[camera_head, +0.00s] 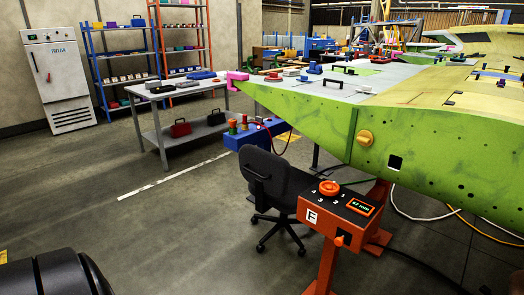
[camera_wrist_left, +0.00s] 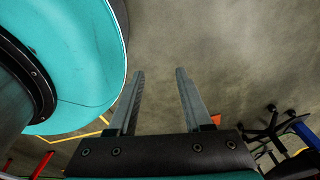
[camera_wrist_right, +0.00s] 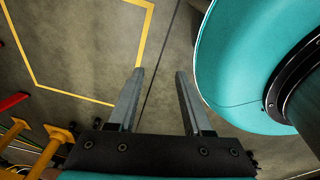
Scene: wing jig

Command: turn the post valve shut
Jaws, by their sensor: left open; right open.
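An orange post (camera_head: 320,262) with a box head stands right of centre in the head view. A round orange-red knob (camera_head: 329,187) sits on the box's dark top panel, with small white marks around it. A lit green display (camera_head: 359,208) is beside the knob, and a white plate with the letter F is on the box's side. My left gripper (camera_wrist_left: 159,72) is open and empty over bare floor in the left wrist view. My right gripper (camera_wrist_right: 159,72) is open and empty over floor in the right wrist view. Neither gripper shows in the head view.
A black swivel chair (camera_head: 272,182) stands just behind and left of the post. Hoses lie on the floor at right. A grey workbench (camera_head: 165,95) is farther back. The left floor is clear.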

